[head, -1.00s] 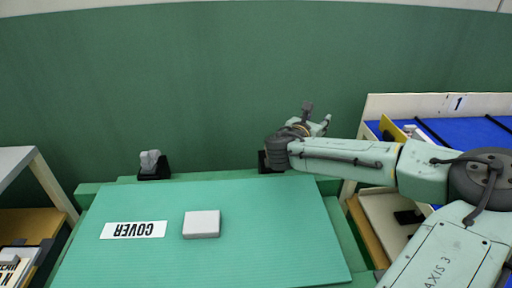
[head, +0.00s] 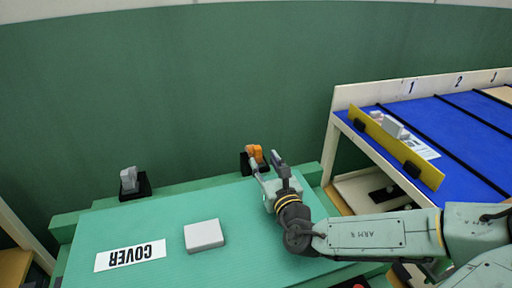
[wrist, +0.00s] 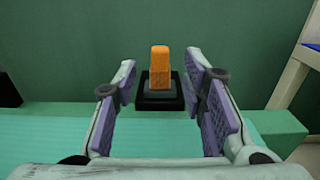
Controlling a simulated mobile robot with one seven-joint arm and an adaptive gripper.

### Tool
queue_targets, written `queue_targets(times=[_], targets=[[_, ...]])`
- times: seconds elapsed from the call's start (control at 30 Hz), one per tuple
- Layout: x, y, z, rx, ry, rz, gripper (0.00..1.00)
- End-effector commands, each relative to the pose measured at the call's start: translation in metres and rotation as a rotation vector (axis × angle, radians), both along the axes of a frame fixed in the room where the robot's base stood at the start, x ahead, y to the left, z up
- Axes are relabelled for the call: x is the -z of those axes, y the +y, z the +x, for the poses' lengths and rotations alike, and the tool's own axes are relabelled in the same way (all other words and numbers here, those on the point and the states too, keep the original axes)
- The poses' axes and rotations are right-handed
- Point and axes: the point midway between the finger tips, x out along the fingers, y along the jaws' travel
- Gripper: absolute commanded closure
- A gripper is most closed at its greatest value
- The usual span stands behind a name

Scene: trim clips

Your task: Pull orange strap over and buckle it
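The orange strap piece (head: 255,152) stands upright in a black mount at the far edge of the green cover board (head: 160,220). In the wrist view the orange piece (wrist: 160,62) rises from its black base (wrist: 160,92), centred beyond my fingertips. My gripper (head: 268,165) is open and empty, its purple pads (wrist: 162,95) on either side of the line to the orange piece, apart from it. A grey clip (head: 129,180) stands in another black mount (head: 135,190) at the far left. I see no buckle that I can make out clearly.
A light grey block (head: 204,235) and a COVER label (head: 130,255) are on the board. A blue-topped rack (head: 445,130) with a yellow bar (head: 400,150) stands at the right. A green wall rises behind the board.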

Motion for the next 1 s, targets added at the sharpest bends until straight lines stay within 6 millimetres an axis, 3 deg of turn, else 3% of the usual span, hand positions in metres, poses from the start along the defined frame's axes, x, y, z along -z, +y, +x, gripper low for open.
queue_targets(times=[0.2,0.4,0.77,1.0], targets=[[-0.003,0.014,0.041,-0.002,-0.003,-0.002,0.62],[-0.002,0.021,0.063,0.001,-0.003,-0.001,0.62],[-0.001,0.022,0.069,0.002,-0.002,0.000,0.62],[-0.001,0.022,0.068,0.002,-0.002,0.000,0.76]])
